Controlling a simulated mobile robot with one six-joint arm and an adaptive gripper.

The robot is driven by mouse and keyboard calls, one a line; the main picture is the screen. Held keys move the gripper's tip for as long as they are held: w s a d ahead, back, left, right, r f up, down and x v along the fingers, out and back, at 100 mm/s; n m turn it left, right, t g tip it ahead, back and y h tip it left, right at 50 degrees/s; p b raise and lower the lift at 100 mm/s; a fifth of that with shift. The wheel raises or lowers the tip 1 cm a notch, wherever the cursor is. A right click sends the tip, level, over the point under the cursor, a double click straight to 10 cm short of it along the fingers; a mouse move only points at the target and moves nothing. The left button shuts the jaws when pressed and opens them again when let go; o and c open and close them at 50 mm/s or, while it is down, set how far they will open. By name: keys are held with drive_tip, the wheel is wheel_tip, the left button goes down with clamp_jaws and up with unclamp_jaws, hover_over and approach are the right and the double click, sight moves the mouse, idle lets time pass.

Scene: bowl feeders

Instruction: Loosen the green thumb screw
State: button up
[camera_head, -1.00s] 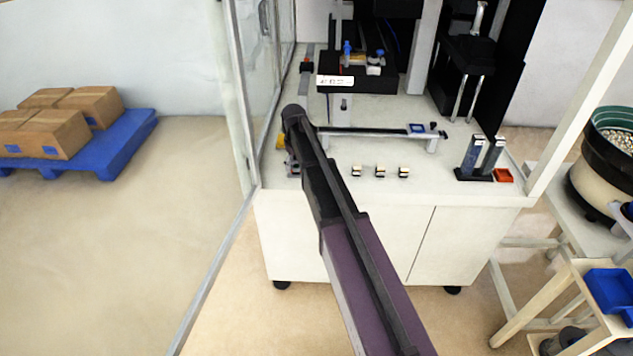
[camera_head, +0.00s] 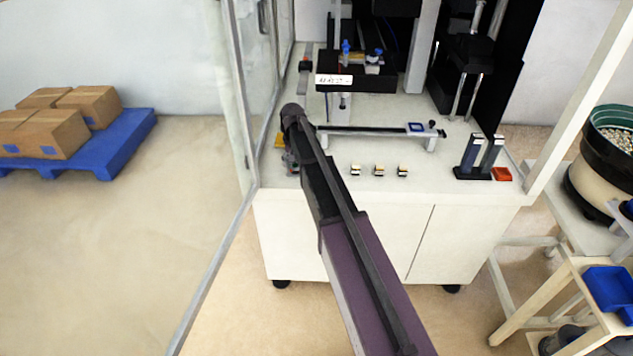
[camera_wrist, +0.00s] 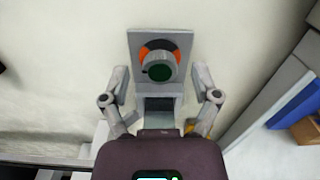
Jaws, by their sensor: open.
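A dark green round knob (camera_wrist: 159,72), which looks like the green thumb screw, shows in the wrist view. It sits at the front of a grey cylinder on a grey plate (camera_wrist: 142,40), with an orange and black ring behind it. My gripper (camera_wrist: 160,82) is open, with one finger left and one right of the lower part of the plate. The fingers look apart from the knob; how far it lies beyond the tips is hard to tell. In the head view my arm hides the knob and most of my gripper.
In the head view the white machine table (camera_head: 440,188) carries several small blocks, a grey rail (camera_head: 375,131) and two upright dark posts. A glass door frame (camera_head: 240,110) stands close to the left of my arm. The wrist view shows a blue part (camera_wrist: 292,108) at right.

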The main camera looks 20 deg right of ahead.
sight(295, 165)
drive_tip(key=m, duration=0.7)
wheel_tip(295, 165, up, 14)
drive_tip(key=p, duration=1.4)
drive_tip(key=s+r+n+p, duration=0.1)
drive_tip(key=s+n, duration=0.7)
drive_tip(key=s, duration=1.8)
drive_tip(key=shift+s+n, duration=0.35)
drive_tip(key=shift+n, duration=0.05)
drive_tip(key=shift+d+r, duration=0.1)
drive_tip(key=s+n, duration=0.1)
drive_tip(key=s, duration=0.2)
drive_tip(key=shift+s+r, duration=0.1)
